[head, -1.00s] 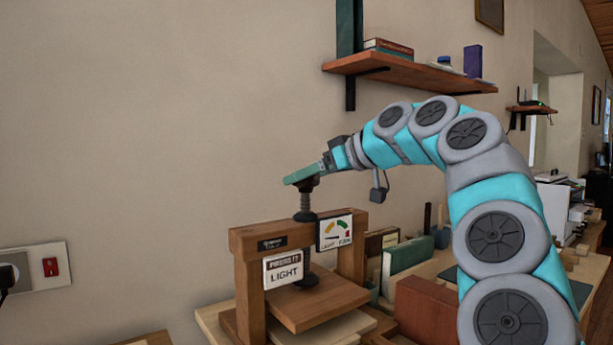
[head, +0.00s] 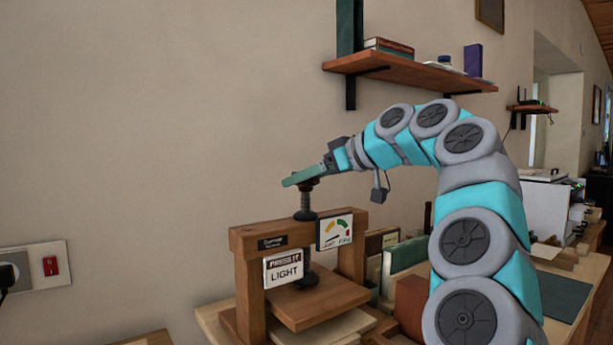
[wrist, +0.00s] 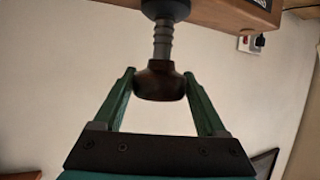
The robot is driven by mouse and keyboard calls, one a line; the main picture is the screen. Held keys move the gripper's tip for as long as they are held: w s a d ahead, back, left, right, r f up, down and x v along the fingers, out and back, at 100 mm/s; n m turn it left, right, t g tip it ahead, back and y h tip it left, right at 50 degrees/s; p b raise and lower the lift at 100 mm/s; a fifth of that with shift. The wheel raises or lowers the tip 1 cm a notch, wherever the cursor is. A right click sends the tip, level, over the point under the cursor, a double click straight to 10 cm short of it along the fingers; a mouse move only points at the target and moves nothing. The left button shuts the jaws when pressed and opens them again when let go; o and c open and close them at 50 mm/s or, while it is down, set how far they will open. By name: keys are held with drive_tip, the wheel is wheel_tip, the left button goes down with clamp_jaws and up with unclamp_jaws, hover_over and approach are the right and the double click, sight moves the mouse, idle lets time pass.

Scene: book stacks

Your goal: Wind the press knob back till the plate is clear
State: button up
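The wooden book press stands at the lower middle of the head view, with its crossbeam (head: 285,231) across the top. Its dark knob (head: 308,184) tops a ribbed screw (head: 305,205); the knob also shows in the wrist view (wrist: 159,82). My gripper (head: 296,181) reaches the knob from the right. In the wrist view its green fingers (wrist: 159,74) are on both sides of the knob and appear to touch it. The wooden press plate (head: 325,298) hangs below the beam over a pale layer (head: 330,330). I cannot tell whether they touch.
A sign reading LIGHT (head: 284,269) and a coloured gauge (head: 334,232) are on the press. Books (head: 403,256) stand close on its right. A wall shelf (head: 410,72) is above my arm. A switch plate (head: 40,267) is on the left wall.

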drive_tip(key=o, duration=0.4)
drive_tip(key=shift+r, duration=0.15)
drive_tip(key=shift+c, duration=0.2)
drive_tip(key=v, duration=0.7)
drive_tip(key=shift+s+d, duration=0.2)
drive_tip(key=shift+d, duration=0.05)
